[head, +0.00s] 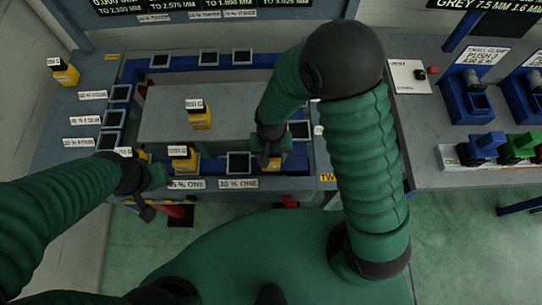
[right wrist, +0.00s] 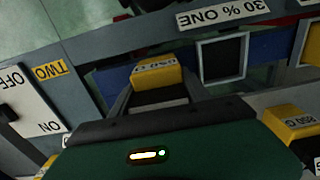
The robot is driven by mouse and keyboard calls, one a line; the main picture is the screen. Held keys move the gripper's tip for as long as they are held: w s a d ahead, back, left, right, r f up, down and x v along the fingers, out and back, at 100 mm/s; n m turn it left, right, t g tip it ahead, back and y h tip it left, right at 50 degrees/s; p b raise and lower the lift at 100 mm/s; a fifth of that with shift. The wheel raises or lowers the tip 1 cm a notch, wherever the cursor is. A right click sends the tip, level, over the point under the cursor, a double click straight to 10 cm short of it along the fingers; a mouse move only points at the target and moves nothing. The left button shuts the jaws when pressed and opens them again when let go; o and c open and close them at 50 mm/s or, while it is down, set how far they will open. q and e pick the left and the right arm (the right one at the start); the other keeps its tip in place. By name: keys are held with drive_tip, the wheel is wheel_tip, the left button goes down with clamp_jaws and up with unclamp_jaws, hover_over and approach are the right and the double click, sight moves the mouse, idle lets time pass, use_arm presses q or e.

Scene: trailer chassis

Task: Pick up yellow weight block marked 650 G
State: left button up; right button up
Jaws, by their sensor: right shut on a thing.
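A yellow weight block (right wrist: 150,75) with a white label sits between the fingers of my right gripper (right wrist: 157,92) in the right wrist view. The label is turned and blurred; I cannot read it surely as 650 G. In the head view my right gripper (head: 267,155) reaches down at the near edge of the blue frame, and a bit of the yellow block (head: 270,168) shows below it. The right gripper is shut on this block.
Another yellow block (head: 182,158) stands left of the right gripper, and one (head: 200,115) stands on the grey centre plate (head: 155,122). A further yellow block (head: 65,72) is at the far left. Blue clamps (head: 468,95) stand on the right bench. Dark square pads line the frame.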

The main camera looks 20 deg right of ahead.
drive_tip(key=c, duration=0.5)
drive_tip(key=shift+a, duration=0.3)
clamp_jaws()
drive_tip(key=shift+d+r, duration=0.1)
